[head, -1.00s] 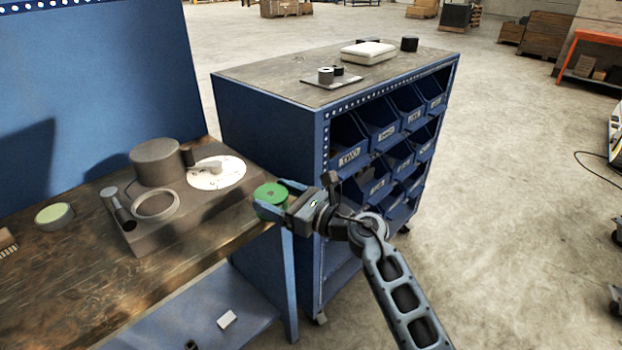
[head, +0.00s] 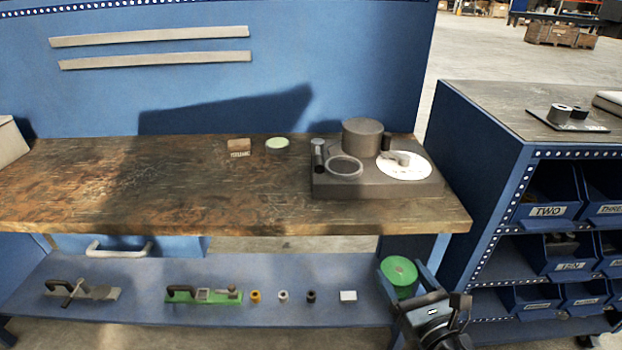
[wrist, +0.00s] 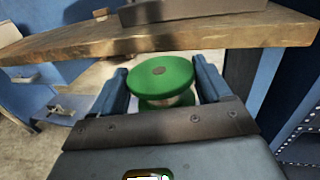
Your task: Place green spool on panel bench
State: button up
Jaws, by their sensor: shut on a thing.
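The green spool (head: 399,270) is held between the two blue fingers of my gripper (head: 402,281), in front of the bench's right end and below its top in the head view. In the wrist view the spool (wrist: 162,78) sits upright between the fingers (wrist: 165,90), its green upper disc facing the camera. The panel bench (head: 150,190) has a worn wooden top and a blue back panel (head: 320,60). The bench top's edge (wrist: 270,32) shows beyond the spool in the wrist view.
A grey device with a round block (head: 362,137) and white disc (head: 404,166) stands on the bench's right end. A small wooden block (head: 238,148) and pale round lid (head: 277,143) lie left of it. The bench's left and middle are mostly clear. A blue bin cabinet (head: 490,150) stands right.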

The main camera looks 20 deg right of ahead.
aim_at(166, 176)
jog(key=i+j+u, duration=0.15)
jog(key=i+u, duration=0.5)
jog(key=u, duration=0.3)
jog(key=i+u, duration=0.45)
jog(key=k+l, duration=0.05)
jog(key=k, duration=0.05)
